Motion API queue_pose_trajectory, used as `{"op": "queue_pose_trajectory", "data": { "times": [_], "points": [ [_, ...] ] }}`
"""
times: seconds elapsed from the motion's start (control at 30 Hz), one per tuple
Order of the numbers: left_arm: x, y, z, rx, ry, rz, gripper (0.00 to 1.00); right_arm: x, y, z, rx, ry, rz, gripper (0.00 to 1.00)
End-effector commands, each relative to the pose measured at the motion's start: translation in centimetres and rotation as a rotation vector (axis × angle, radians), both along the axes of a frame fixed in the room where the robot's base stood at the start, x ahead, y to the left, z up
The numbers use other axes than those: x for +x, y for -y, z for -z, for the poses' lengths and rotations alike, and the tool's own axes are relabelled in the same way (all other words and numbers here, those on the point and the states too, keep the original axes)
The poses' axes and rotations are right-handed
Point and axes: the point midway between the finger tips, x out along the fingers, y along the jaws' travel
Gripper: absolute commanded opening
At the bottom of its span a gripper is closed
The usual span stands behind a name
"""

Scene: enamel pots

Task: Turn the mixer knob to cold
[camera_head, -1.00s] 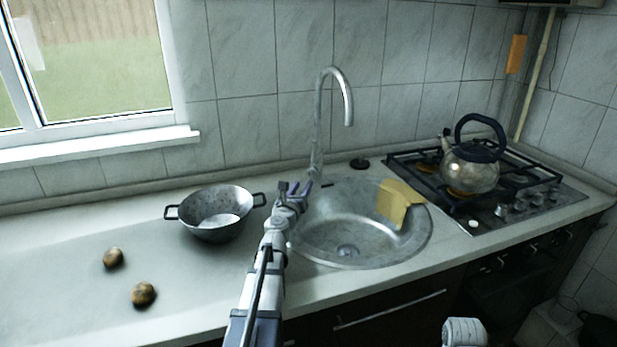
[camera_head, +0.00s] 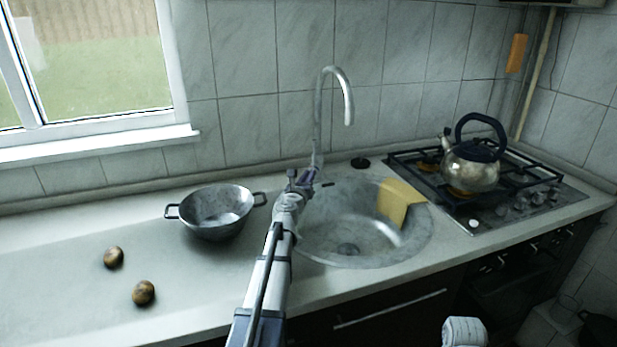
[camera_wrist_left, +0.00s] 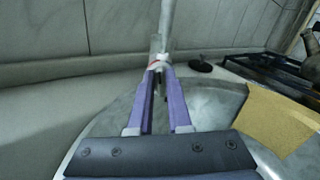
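The grey faucet (camera_head: 318,110) stands upright behind the sink with its spout curving right. In the left wrist view its base (camera_wrist_left: 157,47) is straight ahead and bears a small red mark. The mixer knob is too small and too covered to make out clearly. My left gripper (camera_head: 304,178) is at the faucet's base. In the left wrist view its purple fingers (camera_wrist_left: 160,75) point at the base, with a narrow gap between them. I cannot tell whether they touch or grip the knob.
The round sink (camera_head: 410,240) holds a yellow cloth (camera_head: 396,203) over its right rim. A colander (camera_head: 215,212) and two potatoes (camera_head: 143,293) (camera_head: 113,257) are on the counter to the left. A kettle (camera_head: 472,168) stands on the stove to the right.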

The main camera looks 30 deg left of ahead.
Motion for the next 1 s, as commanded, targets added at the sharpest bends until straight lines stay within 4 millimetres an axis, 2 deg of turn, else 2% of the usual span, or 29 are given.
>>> {"op": "queue_pose_trajectory", "data": {
  "times": [0.03, 0.13, 0.7, 1.0],
  "points": [
    [-0.01, -0.01, 0.0, 0.0, 0.0, 0.0, 0.1, 0.0, 0.0, 0.0, 0.0, 0.0, 0.0, 0.5],
    [-0.01, -0.01, 0.0, 0.0, 0.0, 0.0, 0.0, 0.0, 0.0, 0.0, 0.0, 0.0, 0.0, 0.5],
    [-0.02, 0.01, 0.0, 0.013, -0.003, 0.0, 0.0, 0.0, 0.0, 0.0, 0.0, 0.0, 0.0, 0.5],
    [0.02, 0.17, -0.02, 0.156, -0.042, 0.0, 0.0, 0.0, 0.0, -0.02, 0.0, 0.0, 0.0, 0.5]
  ]
}}
